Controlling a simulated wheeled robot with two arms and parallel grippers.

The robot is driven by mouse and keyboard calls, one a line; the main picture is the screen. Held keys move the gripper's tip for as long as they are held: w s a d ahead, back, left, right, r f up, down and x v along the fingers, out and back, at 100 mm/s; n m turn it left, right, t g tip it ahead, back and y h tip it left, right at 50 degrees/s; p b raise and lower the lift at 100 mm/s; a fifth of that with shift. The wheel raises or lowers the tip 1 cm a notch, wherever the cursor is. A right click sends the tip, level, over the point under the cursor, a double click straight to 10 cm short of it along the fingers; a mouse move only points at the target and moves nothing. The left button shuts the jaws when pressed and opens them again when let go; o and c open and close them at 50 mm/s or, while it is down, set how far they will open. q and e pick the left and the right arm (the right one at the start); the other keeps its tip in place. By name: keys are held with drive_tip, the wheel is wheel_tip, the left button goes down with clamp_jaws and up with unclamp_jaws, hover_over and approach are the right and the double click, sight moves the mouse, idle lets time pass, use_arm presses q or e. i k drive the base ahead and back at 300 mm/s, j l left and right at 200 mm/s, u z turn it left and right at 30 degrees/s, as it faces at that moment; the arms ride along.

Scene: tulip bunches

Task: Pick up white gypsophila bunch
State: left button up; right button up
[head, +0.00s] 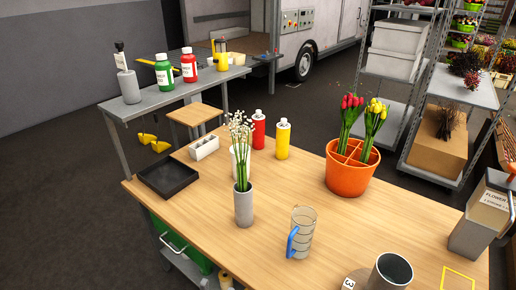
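A bunch of small white flowers on green stems (240,128), which looks like the gypsophila, stands upright near the middle of the wooden table (200,225). Its stems come down to a grey cylindrical vase (244,209). A white cylinder (236,163) shows just behind the stems, partly hidden by them; I cannot tell whether some of the flowers stand in it. Neither of my grippers is in the head view.
Red (258,133) and yellow (283,141) cans stand behind the vase. An orange pot (350,180) holds red and yellow tulips at right. A clear jug (303,228) stands front right, a black tray (168,179) left. The table's front left is clear.

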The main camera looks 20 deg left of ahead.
sight(241, 167)
drive_tip(key=i+j+u, duration=0.2)
drive_tip(key=u, duration=0.3)
drive_tip(key=i+u, duration=0.35)
drive_tip(key=u, duration=0.15)
